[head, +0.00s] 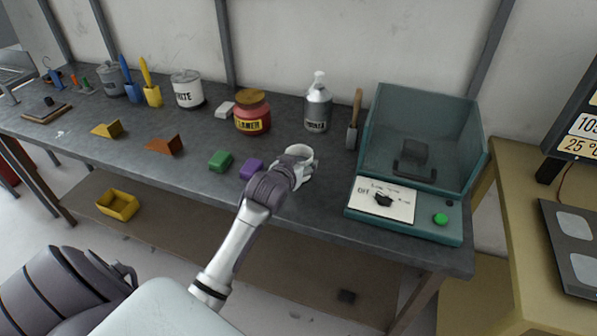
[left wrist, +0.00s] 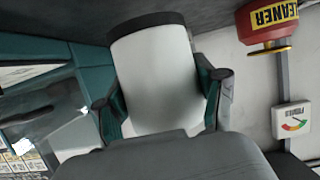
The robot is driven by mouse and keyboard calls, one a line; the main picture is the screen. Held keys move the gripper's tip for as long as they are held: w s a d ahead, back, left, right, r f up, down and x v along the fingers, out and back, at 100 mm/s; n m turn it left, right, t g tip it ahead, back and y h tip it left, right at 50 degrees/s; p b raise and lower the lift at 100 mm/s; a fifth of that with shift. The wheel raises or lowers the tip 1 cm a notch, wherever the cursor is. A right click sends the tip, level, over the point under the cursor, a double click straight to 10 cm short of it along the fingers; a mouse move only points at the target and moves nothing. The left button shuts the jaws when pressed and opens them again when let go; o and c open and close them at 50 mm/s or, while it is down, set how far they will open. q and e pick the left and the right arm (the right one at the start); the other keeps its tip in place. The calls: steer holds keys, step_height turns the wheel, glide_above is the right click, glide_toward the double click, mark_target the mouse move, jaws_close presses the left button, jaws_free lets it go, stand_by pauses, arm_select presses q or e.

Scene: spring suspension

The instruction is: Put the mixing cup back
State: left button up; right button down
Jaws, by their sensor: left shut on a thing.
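The mixing cup (head: 299,152) is a white, open-topped cup at the front middle of the dark workbench. My left gripper (head: 296,172) is shut around it from the near side. In the left wrist view, which is upside down, the cup's white wall (left wrist: 155,80) fills the middle, with a dark band at its bench-side end. One finger of my left gripper (left wrist: 161,95) lies on each side of it. The cup looks close to the bench top, but I cannot tell whether it touches. My right gripper is not in view.
Right of the cup stands a teal machine (head: 425,145) with a green button. Behind are a red cleaner can (head: 252,114), a thinner bottle (head: 318,103) and a brush (head: 354,120). Purple (head: 252,168) and green (head: 220,160) blocks lie left. Bench space between cup and bottle is clear.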

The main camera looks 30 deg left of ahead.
arm_select(q)
steer(key=shift+w+a+f, duration=0.35)
steer(key=shift+w+a, duration=0.1)
steer(key=shift+w, duration=0.05)
steer(key=shift+f+p, duration=0.3)
steer(key=shift+f, duration=1.75)
steer(key=shift+f, duration=0.2)
steer(key=o, duration=1.3)
steer(key=shift+o, duration=0.2)
steer(key=shift+r, duration=0.15)
steer(key=b+v, duration=0.1)
steer(key=v, duration=1.1)
steer(key=shift+s, duration=0.1)
